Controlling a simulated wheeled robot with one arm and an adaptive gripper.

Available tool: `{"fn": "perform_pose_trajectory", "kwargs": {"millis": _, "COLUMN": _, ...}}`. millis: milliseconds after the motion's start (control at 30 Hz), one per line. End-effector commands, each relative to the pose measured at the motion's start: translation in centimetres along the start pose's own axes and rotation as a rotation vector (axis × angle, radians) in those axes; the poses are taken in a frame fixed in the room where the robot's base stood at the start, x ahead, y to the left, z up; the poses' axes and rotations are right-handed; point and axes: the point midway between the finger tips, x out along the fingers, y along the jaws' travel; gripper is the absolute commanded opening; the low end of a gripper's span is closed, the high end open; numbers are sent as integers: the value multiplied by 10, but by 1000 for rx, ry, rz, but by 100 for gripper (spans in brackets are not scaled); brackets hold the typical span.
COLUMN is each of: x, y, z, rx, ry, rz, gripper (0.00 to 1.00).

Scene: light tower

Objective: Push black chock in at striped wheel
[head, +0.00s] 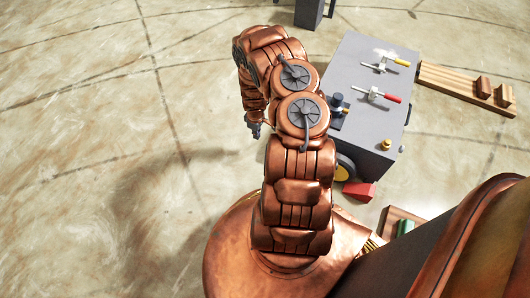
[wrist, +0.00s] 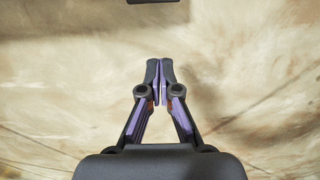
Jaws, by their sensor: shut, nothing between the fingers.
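No black chock can be made out in either view. No striped wheel can be made out either; one wheel with a yellow hub (head: 343,171) shows partly at the near lower corner of the grey tower unit (head: 358,60), the rest hidden by my arm. A red chock (head: 359,191) lies on the floor close to that wheel. My gripper (head: 256,131) hangs to the left of the grey unit, over bare floor.
The grey unit's top carries a yellow-handled lever (head: 400,62), a red-handled lever (head: 391,98) and a brass knob (head: 386,144). A wooden rack (head: 450,80) with brown blocks lies to the right. A green block (head: 405,227) sits in a tray near my base. The floor at left is clear.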

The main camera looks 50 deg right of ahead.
Motion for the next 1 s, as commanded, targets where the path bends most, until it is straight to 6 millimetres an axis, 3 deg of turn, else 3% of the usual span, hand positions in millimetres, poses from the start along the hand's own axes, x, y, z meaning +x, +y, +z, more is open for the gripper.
{"fn": "perform_pose_trajectory", "kwargs": {"millis": 267, "x": 25, "y": 1, "z": -1, "rx": -6, "ry": 10, "rz": 0, "gripper": 0}}
{"fn": "perform_pose_trajectory", "kwargs": {"millis": 867, "x": 113, "y": 0, "z": -1, "rx": -5, "ry": 9, "rz": 0, "gripper": 0}}
{"fn": "perform_pose_trajectory", "kwargs": {"millis": 1000, "x": 109, "y": 1, "z": 15, "rx": 0, "ry": 9, "rz": 0, "gripper": 0}}
